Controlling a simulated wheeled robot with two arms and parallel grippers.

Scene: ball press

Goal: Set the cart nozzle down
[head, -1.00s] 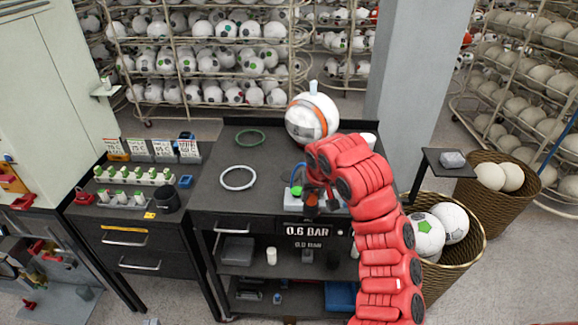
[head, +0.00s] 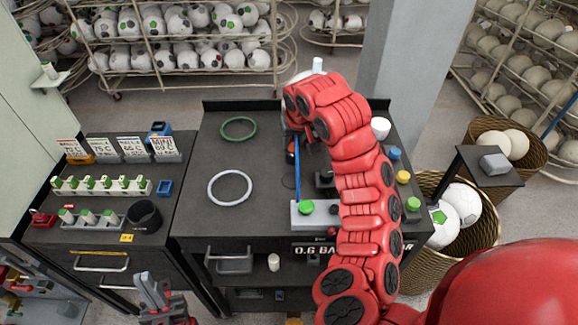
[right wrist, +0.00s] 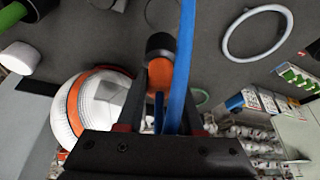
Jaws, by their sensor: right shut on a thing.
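The cart nozzle, an orange body with a black end, is in my right gripper (right wrist: 162,105) in the right wrist view, where the nozzle (right wrist: 160,72) sits between the two fingers. In the head view the nozzle (head: 291,150) shows as a small orange-red piece below my red right wrist, over the back part of the cart top (head: 205,150). A blue hose (head: 297,182) runs from it towards the white unit (head: 330,219) with a green button. My left gripper (head: 163,300) is at the bottom left, low in front of the drawers; its finger gap is unclear.
A white and orange ball (right wrist: 100,107) stands beside the nozzle, mostly hidden behind my right wrist in the head view. A green ring (head: 238,119) and a white ring (head: 230,204) lie on the cart's left. Several small coloured caps (head: 403,177) line its right. Bare top lies around the rings.

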